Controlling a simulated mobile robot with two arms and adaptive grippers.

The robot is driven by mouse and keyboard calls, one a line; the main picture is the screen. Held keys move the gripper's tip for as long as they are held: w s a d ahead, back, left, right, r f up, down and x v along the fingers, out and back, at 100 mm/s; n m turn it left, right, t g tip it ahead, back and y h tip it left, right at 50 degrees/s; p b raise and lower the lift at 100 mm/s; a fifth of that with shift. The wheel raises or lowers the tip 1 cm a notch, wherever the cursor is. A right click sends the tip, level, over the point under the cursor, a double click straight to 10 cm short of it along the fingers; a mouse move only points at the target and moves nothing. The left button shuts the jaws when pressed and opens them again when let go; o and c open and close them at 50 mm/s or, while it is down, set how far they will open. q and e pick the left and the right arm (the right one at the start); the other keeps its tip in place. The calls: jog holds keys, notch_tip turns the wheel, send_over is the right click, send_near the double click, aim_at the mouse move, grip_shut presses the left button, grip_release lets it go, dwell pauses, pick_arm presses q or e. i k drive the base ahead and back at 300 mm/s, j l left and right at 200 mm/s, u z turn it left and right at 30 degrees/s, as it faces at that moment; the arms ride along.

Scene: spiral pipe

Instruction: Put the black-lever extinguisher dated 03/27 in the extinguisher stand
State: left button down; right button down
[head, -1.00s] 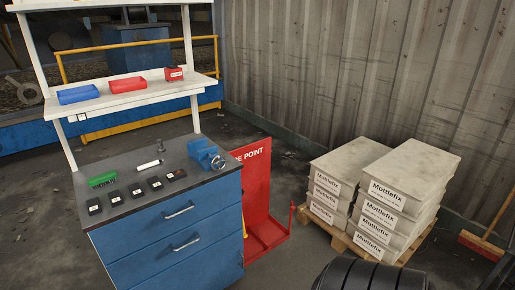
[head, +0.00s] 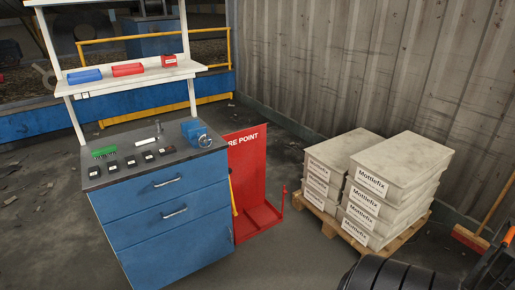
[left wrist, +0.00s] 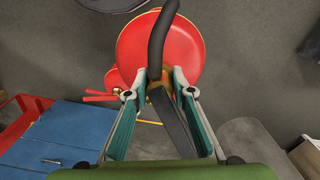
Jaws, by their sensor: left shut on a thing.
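My left gripper (left wrist: 160,85) is shut on the black lever (left wrist: 168,115) of a red extinguisher (left wrist: 185,48) in the left wrist view. The extinguisher is seen from above, with a thick black hose (left wrist: 157,40) curving over it. Its date is not readable here. A smaller red shape with red levers (left wrist: 102,97) and a brass fitting shows just left of it; I cannot tell what it belongs to. The red stand (head: 248,165) with a "POINT" back panel is right of the blue cabinet in the head view. Its visible base is bare. Neither gripper shows in the head view.
A blue drawer cabinet (head: 170,215) with small items on top stands against the stand's left side. Floor before the stand is clear.

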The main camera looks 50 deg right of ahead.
aim_at(237, 229)
jog(key=z, duration=0.95)
jog(key=i+l+z, duration=0.15)
jog(key=z, duration=0.15)
jog(key=i+l+z, duration=0.3)
jog(key=i+l, duration=0.3)
jog(key=i, duration=0.25)
jog(key=i+l, duration=0.35)
jog(key=i, duration=0.15)
jog(key=i+l, duration=0.3)
jog(key=i, duration=0.25)
jog(key=i+l, duration=0.3)
jog(key=i, duration=0.2)
